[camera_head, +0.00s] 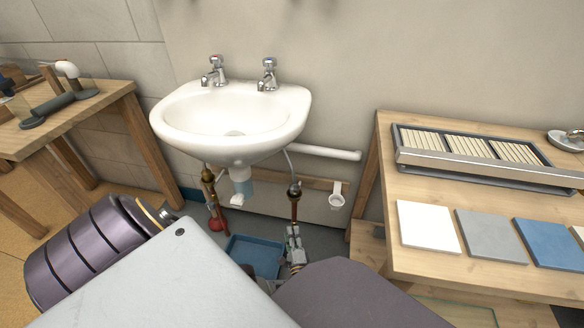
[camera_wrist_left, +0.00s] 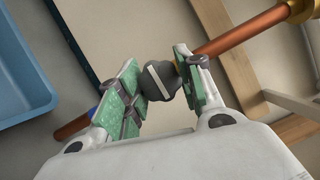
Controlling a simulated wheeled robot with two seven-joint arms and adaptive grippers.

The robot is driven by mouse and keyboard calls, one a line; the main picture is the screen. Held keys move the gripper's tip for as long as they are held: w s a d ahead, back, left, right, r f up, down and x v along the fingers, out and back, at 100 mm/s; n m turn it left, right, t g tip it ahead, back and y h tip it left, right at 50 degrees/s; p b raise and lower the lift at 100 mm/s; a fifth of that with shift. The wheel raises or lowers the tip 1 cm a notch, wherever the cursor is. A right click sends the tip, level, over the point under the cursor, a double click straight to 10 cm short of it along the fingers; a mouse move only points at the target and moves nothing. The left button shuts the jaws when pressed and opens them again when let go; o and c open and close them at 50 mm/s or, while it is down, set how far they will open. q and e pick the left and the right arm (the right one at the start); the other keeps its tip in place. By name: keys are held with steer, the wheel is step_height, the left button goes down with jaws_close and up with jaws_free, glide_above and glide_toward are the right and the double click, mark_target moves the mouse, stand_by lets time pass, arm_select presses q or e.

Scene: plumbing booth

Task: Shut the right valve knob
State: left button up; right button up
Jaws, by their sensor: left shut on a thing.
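The right valve knob (camera_wrist_left: 162,80) is dark grey with a pale stripe across its face. It sits on a copper pipe that runs diagonally in the left wrist view. My left gripper (camera_wrist_left: 158,88) is shut on this knob, with green-padded fingers on both sides of it. In the head view, my left gripper (camera_head: 294,245) is low on the right copper pipe (camera_head: 294,212) under the sink and hides the knob there. The knob's exact turn is hard to judge. My right gripper is out of view.
A white sink (camera_head: 232,122) with two taps hangs above. A red knob (camera_head: 216,224) is on the left pipe. A blue tray (camera_head: 255,255) lies on the floor close to my gripper. A wooden table (camera_head: 420,246) with tile samples stands right, a workbench (camera_head: 110,105) left.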

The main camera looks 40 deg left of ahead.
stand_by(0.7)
arm_select(q)
steer(key=o, duration=1)
steer(key=shift+o, duration=0.2)
steer(key=shift+n+g+h, duration=0.3)
steer(key=shift+n, duration=0.8)
